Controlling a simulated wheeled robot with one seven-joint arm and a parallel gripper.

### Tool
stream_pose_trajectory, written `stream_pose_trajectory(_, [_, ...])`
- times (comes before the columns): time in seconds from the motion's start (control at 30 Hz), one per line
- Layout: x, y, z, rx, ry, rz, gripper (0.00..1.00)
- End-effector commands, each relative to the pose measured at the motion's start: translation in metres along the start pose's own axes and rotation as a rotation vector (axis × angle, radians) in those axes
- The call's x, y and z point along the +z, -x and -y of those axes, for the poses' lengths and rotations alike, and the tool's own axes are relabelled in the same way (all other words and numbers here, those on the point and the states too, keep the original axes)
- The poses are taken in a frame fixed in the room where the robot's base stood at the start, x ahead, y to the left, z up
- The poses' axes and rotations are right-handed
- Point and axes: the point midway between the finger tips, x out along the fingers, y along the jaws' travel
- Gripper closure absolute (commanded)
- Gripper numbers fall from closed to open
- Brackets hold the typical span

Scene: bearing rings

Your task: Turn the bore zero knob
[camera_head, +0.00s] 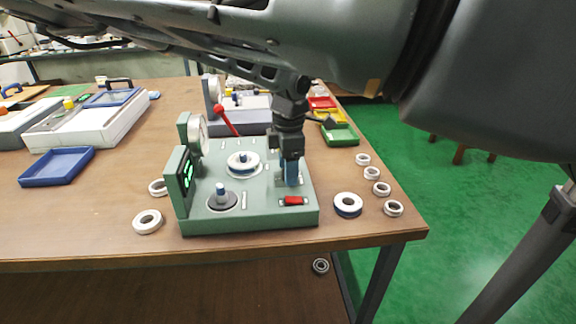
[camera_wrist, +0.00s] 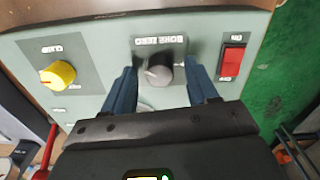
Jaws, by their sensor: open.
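The bore zero knob (camera_wrist: 158,72) is a grey, dark-sided knob on the green panel, under a label reading BORE ZERO in the wrist view. My gripper (camera_wrist: 163,88) has its two blue fingers apart, one on each side of the knob. In the head view my gripper (camera_head: 291,180) points down at the right part of the green gauge machine (camera_head: 250,220). There the knob is hidden behind the fingers.
A red switch (camera_wrist: 232,60) sits right of the knob and a yellow clamp knob (camera_wrist: 58,74) sits left. Loose bearing rings (camera_head: 148,221) lie left of the machine, and several more (camera_head: 348,204) lie right. A red-balled lever (camera_head: 228,121) rises at the machine's back.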

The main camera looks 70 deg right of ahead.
Motion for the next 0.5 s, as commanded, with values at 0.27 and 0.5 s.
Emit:
stream_pose_trajectory(0.27, [0.0,0.0002,0.0001,0.0,0.0,0.0,0.55])
stream_pose_trajectory(0.5, [0.0001,0.0004,0.0001,0.0,0.0,0.0,0.78])
